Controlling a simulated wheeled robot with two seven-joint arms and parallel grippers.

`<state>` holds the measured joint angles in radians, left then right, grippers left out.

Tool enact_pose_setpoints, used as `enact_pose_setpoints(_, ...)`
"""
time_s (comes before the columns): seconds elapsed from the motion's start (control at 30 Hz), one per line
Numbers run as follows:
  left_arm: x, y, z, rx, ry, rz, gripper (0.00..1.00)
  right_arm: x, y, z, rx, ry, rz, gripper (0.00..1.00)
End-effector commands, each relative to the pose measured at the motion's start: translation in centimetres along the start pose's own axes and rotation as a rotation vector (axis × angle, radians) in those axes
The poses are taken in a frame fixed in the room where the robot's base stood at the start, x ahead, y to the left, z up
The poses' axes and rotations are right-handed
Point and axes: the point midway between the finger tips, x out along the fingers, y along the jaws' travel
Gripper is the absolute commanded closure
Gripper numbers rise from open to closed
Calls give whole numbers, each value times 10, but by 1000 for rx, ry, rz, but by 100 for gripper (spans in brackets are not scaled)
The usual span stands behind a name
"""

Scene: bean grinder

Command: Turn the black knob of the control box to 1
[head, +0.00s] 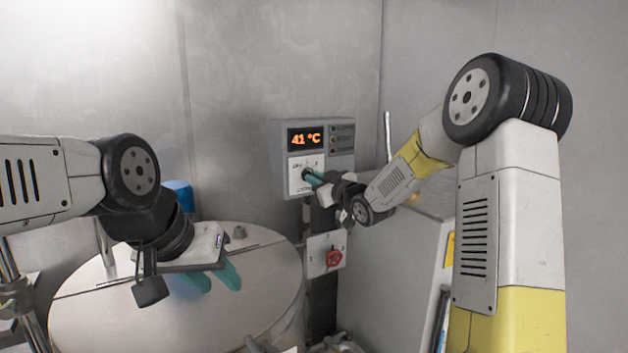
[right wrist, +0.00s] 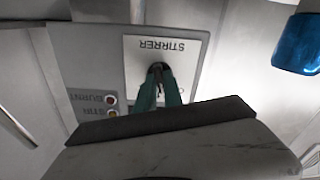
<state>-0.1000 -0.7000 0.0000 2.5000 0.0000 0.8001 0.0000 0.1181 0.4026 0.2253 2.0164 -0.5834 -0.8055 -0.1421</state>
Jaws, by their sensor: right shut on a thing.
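The control box (head: 343,138) hangs on the wall, with an orange display (head: 305,138) reading 41 °C. Below the display is a white plate marked STIRRER, with the black knob (head: 306,173) in its middle. In the right wrist view the plate (right wrist: 188,52) appears upside down, and the knob (right wrist: 158,70) sits between the fingertips. My right gripper (head: 313,177) is shut on the knob; its green fingers also show in the right wrist view (right wrist: 159,82). The fingers hide part of the dial, so the knob's setting cannot be read. My left gripper (head: 213,277) hangs over the drum lid; its two green fingers are apart and empty.
A large round metal drum (head: 100,318) stands below the box at left. A blue thing (head: 181,195) is behind it. A lower plate with a red knob (head: 334,258) is under the control box. A grey cabinet (head: 395,265) stands at right.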

Motion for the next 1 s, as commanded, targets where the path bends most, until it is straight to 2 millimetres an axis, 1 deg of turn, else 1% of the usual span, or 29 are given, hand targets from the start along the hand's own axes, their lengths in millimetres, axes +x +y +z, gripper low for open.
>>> enact_pose_setpoints(0.2,0,0,0,0,0,0,63,0,0,1,151,-2,0,100)
enact_pose_setpoints(0.4,0,0,0,0,0,0,63,0,0,1,245,-2,0,100)
enact_pose_setpoints(0.63,0,0,0,0,0,0,63,0,0,1,295,-2,0,100)
enact_pose_setpoints(1.0,0,0,0,0,0,0,63,0,0,1,303,-2,0,100)
